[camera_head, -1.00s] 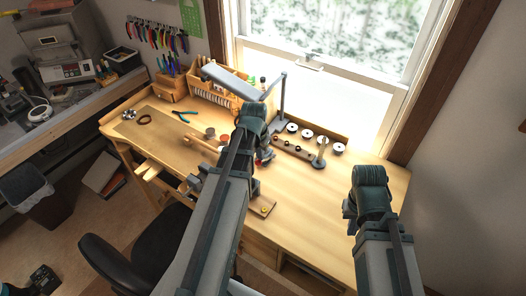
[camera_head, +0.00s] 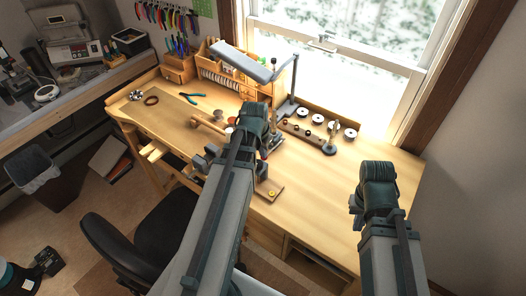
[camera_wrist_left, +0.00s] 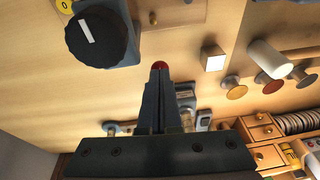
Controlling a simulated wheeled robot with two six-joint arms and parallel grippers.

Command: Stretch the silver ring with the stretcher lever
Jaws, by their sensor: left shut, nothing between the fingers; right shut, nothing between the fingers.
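My left gripper (camera_wrist_left: 160,85) is shut and empty in the left wrist view. Its fingertips point at a small red ball (camera_wrist_left: 160,65), which looks like a lever's knob. They overlap its lower edge; I cannot tell whether they touch. A black dial with a white mark (camera_wrist_left: 100,36) on a grey body stands beside it at the upper left. In the head view my left arm covers most of this spot on the bench. I cannot make out the silver ring. My right gripper (camera_head: 356,204), in the head view, is shut, low at the right, away from these things.
The wooden bench (camera_head: 330,178) is clear between my arms. A lamp (camera_head: 246,64) reaches over the bench. A ring rack (camera_head: 305,134) and several white discs stand along the window side. A board with a yellow disc (camera_head: 271,193) is near the front edge. A chair (camera_head: 150,245) stands in front.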

